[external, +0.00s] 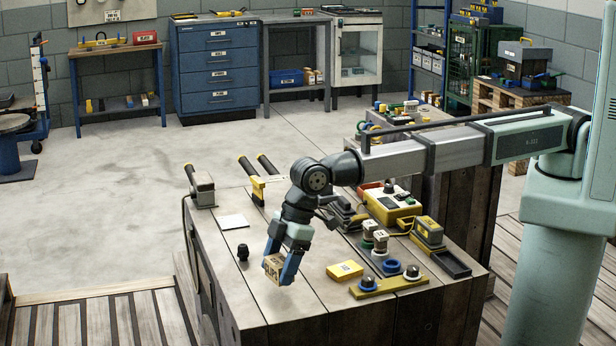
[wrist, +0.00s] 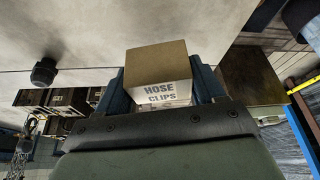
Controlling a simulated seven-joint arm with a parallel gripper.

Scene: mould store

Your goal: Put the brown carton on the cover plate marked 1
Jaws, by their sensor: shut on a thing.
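The brown carton (external: 272,268) is held between the blue fingers of my gripper (external: 281,273), over the front left part of the wooden bench. In the wrist view the carton (wrist: 156,68) sits between both fingers, with a white label reading HOSE CLIPS. It appears above the bench top; its exact height is hard to tell. A flat white plate (external: 233,222) lies left of my gripper, and a yellow plate or block (external: 345,271) lies to the right. Their markings are too small to read, so I cannot tell which cover plate is marked 1.
A small black knob (external: 243,252) stands left of the carton. To the right are a yellow bar with blue rings (external: 388,287), a yellow control box (external: 392,207) and a black tray (external: 450,263).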

